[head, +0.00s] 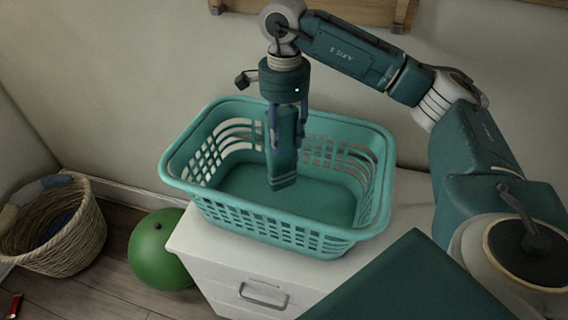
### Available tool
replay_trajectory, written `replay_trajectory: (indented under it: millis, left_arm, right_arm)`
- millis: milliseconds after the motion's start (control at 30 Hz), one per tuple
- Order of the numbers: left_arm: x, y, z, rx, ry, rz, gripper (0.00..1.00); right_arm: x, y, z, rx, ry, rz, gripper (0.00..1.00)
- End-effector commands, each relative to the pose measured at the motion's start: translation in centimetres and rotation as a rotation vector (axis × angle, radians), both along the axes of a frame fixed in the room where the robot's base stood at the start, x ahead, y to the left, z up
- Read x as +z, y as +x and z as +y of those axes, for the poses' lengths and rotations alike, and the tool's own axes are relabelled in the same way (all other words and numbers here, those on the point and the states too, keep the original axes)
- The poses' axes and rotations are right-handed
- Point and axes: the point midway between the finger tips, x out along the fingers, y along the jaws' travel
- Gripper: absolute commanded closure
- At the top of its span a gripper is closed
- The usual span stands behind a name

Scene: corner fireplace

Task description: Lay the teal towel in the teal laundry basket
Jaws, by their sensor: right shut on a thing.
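The teal laundry basket (348,234) stands upright on top of a white cabinet. Its open top faces up and I see the flat teal floor inside. My right gripper (287,128) points down over the basket from above. It is shut on the teal towel (283,165), a folded upright piece that hangs down inside the basket's outline. I cannot tell whether the towel's lower end touches the basket floor. My left gripper is not in view.
The white cabinet (232,266) with a drawer handle carries the basket. A green ball-like thing (158,250) sits on the wooden floor to its left. A woven basket (75,246) stands further left. A wooden piece (385,12) is on the wall behind.

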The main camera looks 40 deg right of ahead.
Motion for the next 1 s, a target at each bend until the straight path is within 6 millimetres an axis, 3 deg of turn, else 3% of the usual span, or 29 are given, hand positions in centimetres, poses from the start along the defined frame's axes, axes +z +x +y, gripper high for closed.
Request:
replay_trajectory:
  millis: [133,600,1000]
  left_arm:
    - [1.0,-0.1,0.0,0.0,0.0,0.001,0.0]
    - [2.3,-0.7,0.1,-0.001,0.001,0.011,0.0]
    - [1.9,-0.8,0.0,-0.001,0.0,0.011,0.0]
  right_arm:
    - [-3.0,-0.1,0.0,0.002,0.0,0.004,1.0]
    - [-8.5,-0.1,0.0,0.0,0.001,0.002,1.0]
    - [-9.4,0.0,0.0,0.001,0.001,-0.001,1.0]
